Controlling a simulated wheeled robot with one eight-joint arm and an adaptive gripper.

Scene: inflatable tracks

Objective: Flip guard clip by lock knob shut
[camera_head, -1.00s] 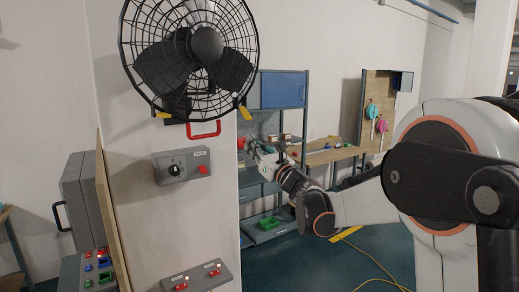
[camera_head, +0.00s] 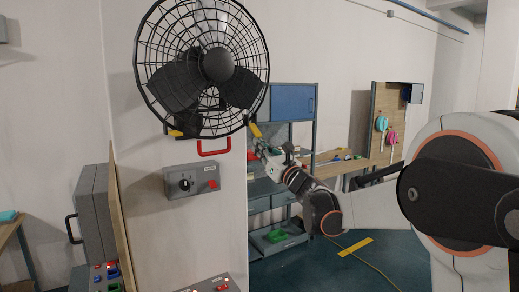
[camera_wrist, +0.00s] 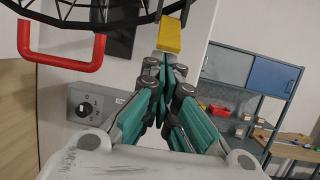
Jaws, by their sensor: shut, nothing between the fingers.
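A yellow clip (camera_head: 255,130) hangs at the lower right of the black fan guard (camera_head: 160,75). It appears close in the wrist view (camera_wrist: 169,35), pointing down. A second yellow clip (camera_head: 175,133) is at the guard's lower left. My gripper (camera_wrist: 167,75) is shut and empty, its green fingers together just below the right clip in the picture. In the head view my gripper (camera_head: 262,145) overlaps the area below that clip; I cannot tell whether they touch. A black knob (camera_head: 186,185) is on a grey wall box. I cannot tell which knob is the lock knob.
A red handle (camera_head: 214,147) sticks out below the fan, left of my gripper. The grey box (camera_head: 207,180) with a red switch is lower on the wall. A shelf unit (camera_head: 292,103) and a wooden pegboard (camera_head: 388,125) stand behind at the right.

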